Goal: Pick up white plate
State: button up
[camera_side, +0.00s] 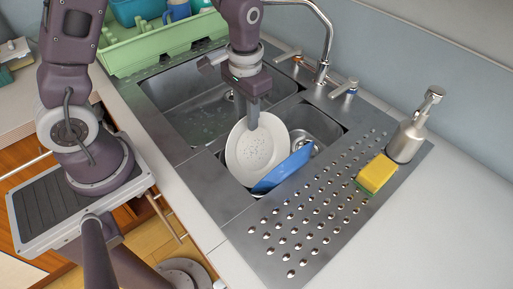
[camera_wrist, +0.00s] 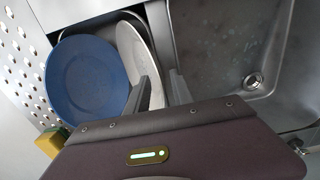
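The white plate (camera_side: 240,155) leans steeply in the smaller sink basin, and small spots show on its face. A blue plate (camera_side: 284,170) leans in front of it in the same basin. My gripper (camera_side: 252,118) points down at the white plate's upper rim. In the wrist view its two fingers (camera_wrist: 160,92) are apart, with the white plate's edge between them. I cannot tell whether either finger touches it.
A divider separates this basin from the larger empty basin (camera_side: 205,115). The faucet (camera_side: 323,60) stands behind. A yellow sponge (camera_side: 376,173) and a soap dispenser (camera_side: 412,130) are on the right drainboard. A green dish rack (camera_side: 150,48) is at the back left.

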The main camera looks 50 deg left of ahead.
grip_shut()
dwell(1.4)
